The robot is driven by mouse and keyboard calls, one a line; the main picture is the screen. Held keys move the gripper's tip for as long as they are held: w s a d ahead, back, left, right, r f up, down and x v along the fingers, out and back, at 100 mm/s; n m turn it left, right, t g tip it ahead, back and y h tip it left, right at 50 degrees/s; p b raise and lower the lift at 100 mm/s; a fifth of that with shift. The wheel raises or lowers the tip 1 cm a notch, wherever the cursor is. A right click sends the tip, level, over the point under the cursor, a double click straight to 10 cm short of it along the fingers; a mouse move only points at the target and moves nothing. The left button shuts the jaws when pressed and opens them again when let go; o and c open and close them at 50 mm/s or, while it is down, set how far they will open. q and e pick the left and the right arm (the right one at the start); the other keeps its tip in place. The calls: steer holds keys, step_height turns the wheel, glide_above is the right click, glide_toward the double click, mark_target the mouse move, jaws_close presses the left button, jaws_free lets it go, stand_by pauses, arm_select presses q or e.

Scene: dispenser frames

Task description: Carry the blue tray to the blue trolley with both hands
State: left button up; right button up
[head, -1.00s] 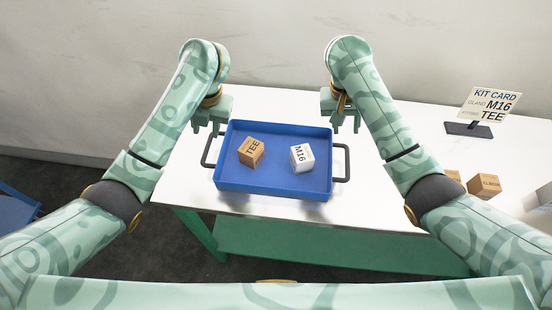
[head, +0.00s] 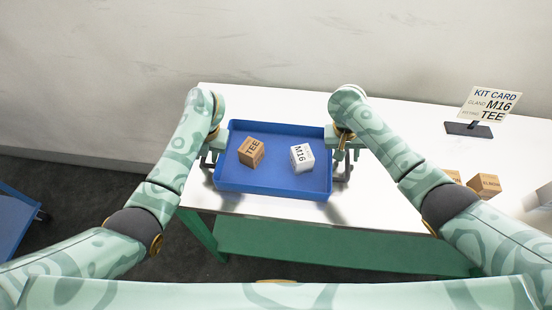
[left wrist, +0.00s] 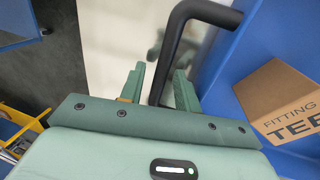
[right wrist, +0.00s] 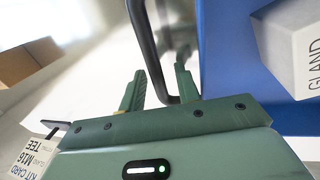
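The blue tray (head: 274,190) lies on the white table with a black handle at each end. A brown TEE box (head: 251,152) and a white M16 box (head: 302,158) stand in it. My left gripper (head: 209,160) is open at the left handle; its fingers (left wrist: 160,85) stand either side of the black bar (left wrist: 172,45). My right gripper (head: 345,162) is open at the right handle; its fingers (right wrist: 162,85) stand either side of that bar (right wrist: 146,40). Neither is closed on its bar. Part of the blue trolley (head: 15,220) shows at the left edge.
A kit card (head: 490,103) on a dark stand reads M16 and TEE at the table's right. Brown boxes (head: 484,186) stand near the right front. Dark floor (head: 95,200) lies open between table (head: 420,130) and trolley.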

arm_select(q)
jaws_close()
arm_select(e)
jaws_close()
arm_select(q)
steer(key=shift+r, duration=0.2)
arm_select(e)
steer(key=shift+r, duration=0.2)
